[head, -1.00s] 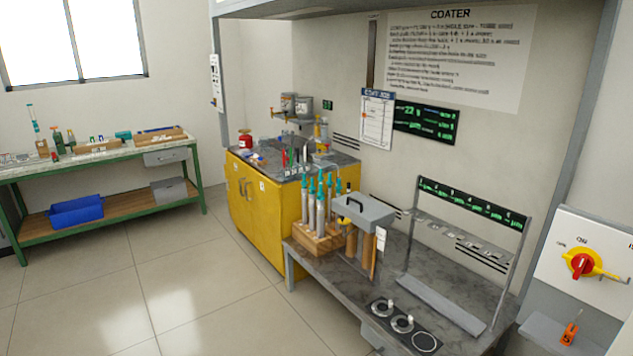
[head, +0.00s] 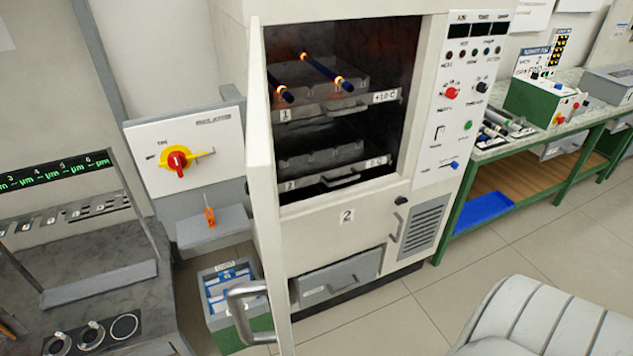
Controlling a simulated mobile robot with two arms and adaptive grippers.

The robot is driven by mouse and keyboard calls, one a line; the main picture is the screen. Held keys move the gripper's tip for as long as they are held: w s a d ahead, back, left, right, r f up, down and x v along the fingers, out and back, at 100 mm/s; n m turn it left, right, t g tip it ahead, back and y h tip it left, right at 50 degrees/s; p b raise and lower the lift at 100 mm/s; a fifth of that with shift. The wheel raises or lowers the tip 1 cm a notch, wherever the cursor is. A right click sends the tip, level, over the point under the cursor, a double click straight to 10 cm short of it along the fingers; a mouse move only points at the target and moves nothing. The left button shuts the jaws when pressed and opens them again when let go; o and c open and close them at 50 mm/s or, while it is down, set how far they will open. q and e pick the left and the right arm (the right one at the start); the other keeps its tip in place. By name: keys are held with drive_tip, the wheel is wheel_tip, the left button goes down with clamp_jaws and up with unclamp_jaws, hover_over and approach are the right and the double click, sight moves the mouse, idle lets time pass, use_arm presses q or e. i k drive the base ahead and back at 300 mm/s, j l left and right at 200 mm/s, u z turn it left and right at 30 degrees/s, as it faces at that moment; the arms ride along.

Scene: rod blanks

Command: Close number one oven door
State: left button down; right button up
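A cream oven (head: 345,250) stands in the middle of the head view. A plate on its front below the chamber reads 2; I see no oven marked as number one. Its door (head: 264,190) is open, swung out toward me on the left side and seen nearly edge-on. A grey bar handle (head: 240,310) is on the door's lower part. Inside are an upper tray (head: 330,108) tagged 1, with two dark rods glowing orange at spots, and a lower tray (head: 335,178) tagged 2. Neither of my grippers is in view.
Left of the door are an isolator panel (head: 187,158) with a red and yellow switch, a small grey shelf (head: 215,228) and a box (head: 225,292) on the floor. A green-framed bench (head: 567,150) stands at right. Floor (head: 400,325) before the oven is clear.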

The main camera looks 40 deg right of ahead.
sight(259, 158)
drive_tip(key=i+z, duration=0.15)
drive_tip(key=z, duration=0.25)
drive_tip(key=i+j+z, duration=0.15)
drive_tip(key=z, duration=0.2)
drive_tip(key=i+j+z, duration=0.15)
drive_tip(key=z, duration=0.25)
drive_tip(key=i+j+z, duration=0.1)
drive_tip(key=j+z, duration=0.25)
drive_tip(key=l, duration=0.1)
